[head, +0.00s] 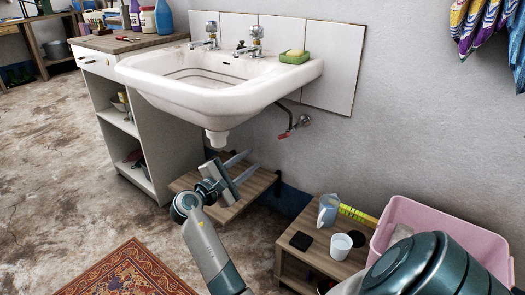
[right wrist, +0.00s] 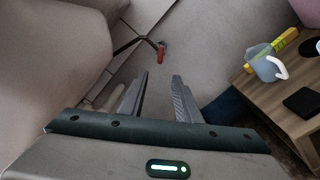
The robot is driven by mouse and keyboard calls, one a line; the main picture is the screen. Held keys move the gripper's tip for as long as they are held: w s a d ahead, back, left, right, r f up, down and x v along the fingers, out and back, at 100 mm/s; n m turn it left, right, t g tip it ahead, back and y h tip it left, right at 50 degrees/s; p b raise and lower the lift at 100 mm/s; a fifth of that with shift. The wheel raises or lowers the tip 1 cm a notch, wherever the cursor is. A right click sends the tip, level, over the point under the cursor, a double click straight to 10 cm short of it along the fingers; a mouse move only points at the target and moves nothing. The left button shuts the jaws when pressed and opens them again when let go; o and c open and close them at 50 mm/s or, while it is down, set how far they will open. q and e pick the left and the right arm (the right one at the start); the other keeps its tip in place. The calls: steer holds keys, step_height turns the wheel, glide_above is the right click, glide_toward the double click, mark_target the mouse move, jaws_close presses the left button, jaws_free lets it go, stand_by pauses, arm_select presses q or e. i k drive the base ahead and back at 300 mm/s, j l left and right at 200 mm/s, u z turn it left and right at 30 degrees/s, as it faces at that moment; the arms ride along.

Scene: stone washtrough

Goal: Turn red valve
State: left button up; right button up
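The red valve (head: 285,135) is a small red handle on the pipe under the right side of the sink, close to the wall. It also shows in the right wrist view (right wrist: 161,52), hanging ahead of the fingertips. My right gripper (head: 246,163) is below the sink, lower and to the left of the valve. Its two fingers (right wrist: 160,82) are apart with nothing between them, and they do not touch the valve. My left gripper is not in view.
The white sink (head: 190,95) overhangs my right gripper. A low wooden shelf (head: 205,181) lies beneath it.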

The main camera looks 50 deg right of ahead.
mark_target(287, 135)
steer(key=l, duration=0.65)
steer(key=i+l, duration=0.1)
steer(key=l, duration=0.55)
